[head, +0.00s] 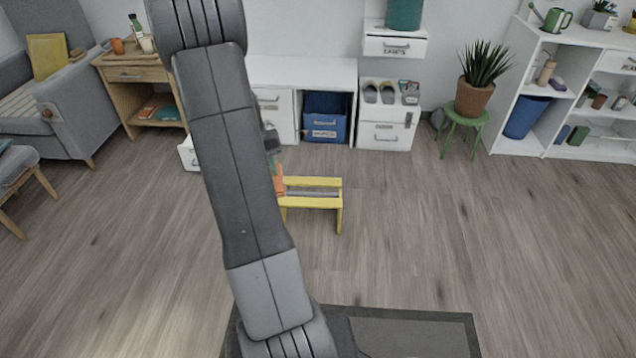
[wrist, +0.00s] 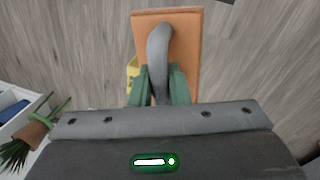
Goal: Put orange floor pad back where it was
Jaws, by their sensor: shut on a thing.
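The orange floor pad (wrist: 188,45) is a flat orange slab with a grey curved handle (wrist: 157,45) on it. My gripper (wrist: 160,80) is shut on that handle, with one green finger on each side. The pad extends beyond the fingertips in the wrist view, with wooden floor around it. In the head view only a small orange part of the pad (head: 278,178) shows beside my arm, by the left end of the yellow bench. My arm hides most of the pad and the gripper there. I cannot tell whether the pad touches anything.
A low yellow bench (head: 312,203) stands on the floor. Behind it is a white desk (head: 300,72) with a blue bin (head: 325,118) beneath. A potted plant on a green stool (head: 462,122) and white shelves (head: 520,85) are at right. The floor at right front is clear.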

